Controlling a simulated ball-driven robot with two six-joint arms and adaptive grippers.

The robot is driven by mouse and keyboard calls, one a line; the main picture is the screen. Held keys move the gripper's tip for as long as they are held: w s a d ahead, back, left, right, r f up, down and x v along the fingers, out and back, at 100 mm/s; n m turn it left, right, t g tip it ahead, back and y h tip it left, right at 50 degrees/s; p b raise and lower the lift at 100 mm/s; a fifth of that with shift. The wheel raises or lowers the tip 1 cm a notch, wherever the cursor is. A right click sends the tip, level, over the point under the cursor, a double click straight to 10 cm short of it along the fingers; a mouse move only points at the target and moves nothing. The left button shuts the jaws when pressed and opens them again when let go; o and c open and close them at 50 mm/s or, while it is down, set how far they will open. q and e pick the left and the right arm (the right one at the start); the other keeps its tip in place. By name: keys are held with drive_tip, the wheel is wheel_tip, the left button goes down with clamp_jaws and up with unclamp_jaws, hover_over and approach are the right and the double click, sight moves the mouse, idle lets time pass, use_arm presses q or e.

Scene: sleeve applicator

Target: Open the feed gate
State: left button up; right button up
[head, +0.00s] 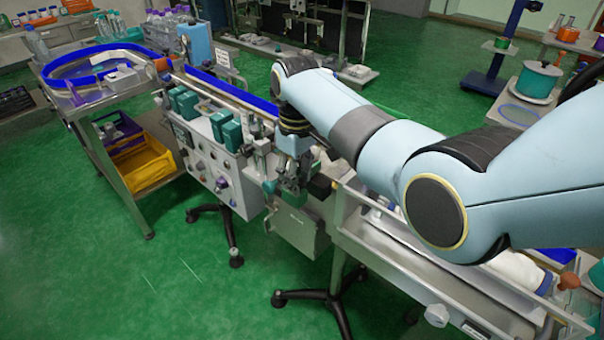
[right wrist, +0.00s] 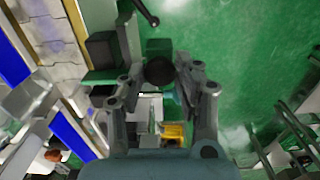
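My right gripper (head: 291,190) points down at the front of the sleeve applicator machine (head: 225,160) in the head view. In the right wrist view its two fingers (right wrist: 160,78) are spread, with a round black knob (right wrist: 159,71) between their tips. I cannot tell whether either finger touches the knob. The knob is hidden behind the gripper in the head view. I cannot make out which part is the feed gate or how it stands; my right arm and gripper cover part of the machine. My left gripper is in neither view.
Teal blocks (head: 226,130) stand along the machine's front beside the gripper. A rail with a blue strip (head: 232,88) runs behind them. A steel cart with a yellow bin (head: 143,165) stands at the left. The green floor (head: 170,275) in front is mostly clear.

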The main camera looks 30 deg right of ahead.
drive_tip(key=o, duration=0.4)
drive_tip(key=shift+o, duration=0.3)
drive_tip(key=shift+r, duration=0.25)
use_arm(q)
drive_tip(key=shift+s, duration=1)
use_arm(e)
wheel_tip(320, 180, up, 12)
drive_tip(key=shift+f, duration=0.2)
